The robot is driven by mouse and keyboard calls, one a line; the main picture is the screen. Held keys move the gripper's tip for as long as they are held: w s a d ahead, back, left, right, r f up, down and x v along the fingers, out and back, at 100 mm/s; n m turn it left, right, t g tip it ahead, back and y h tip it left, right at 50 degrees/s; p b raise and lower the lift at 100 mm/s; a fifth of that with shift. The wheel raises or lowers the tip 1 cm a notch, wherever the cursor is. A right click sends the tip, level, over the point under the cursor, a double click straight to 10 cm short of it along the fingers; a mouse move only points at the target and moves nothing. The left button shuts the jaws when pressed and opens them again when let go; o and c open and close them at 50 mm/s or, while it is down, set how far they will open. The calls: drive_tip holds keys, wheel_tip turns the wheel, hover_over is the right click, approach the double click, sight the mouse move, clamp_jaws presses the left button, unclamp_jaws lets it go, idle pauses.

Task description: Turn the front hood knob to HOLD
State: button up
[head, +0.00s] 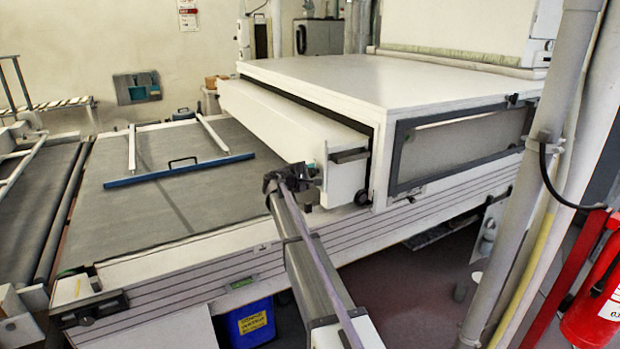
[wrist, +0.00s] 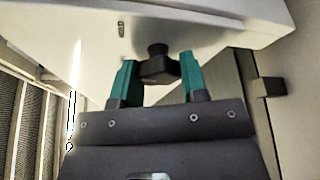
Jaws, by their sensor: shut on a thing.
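The front hood (head: 285,130) is a long white housing across the dark belt, in front of the larger tunnel box. In the wrist view its white end face (wrist: 215,28) fills the top. A black knob (wrist: 158,62) sticks out of that face. My gripper (wrist: 158,75) has its green fingers on either side of the knob's wide grip and is shut on it. A small dark mark (wrist: 121,29) on the face is too small to read. In the head view my gripper (head: 290,176) is at the hood's near end and the knob cannot be made out.
The white tunnel box (head: 400,80) with a framed side window (head: 450,147) stands right of the hood. A blue bar (head: 180,170) crosses the belt (head: 150,205) to the left. A grey post (head: 545,150) and a red extinguisher (head: 597,305) stand at the right.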

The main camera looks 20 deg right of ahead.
drive_tip(key=m+b, duration=0.1)
drive_tip(key=m+t+h+b, duration=0.1)
drive_tip(key=m, duration=0.1)
drive_tip(key=shift+s+f, duration=0.1)
drive_tip(key=shift+f, duration=0.15)
drive_tip(key=shift+r+m+t+h+b, duration=0.1)
drive_tip(key=shift+m+t+h+b, duration=0.35)
drive_tip(key=shift+m, duration=0.95)
drive_tip(key=o, duration=0.9)
drive_tip(key=b+v, duration=0.1)
drive_tip(key=v, duration=0.9)
drive_tip(key=shift+a, duration=0.45)
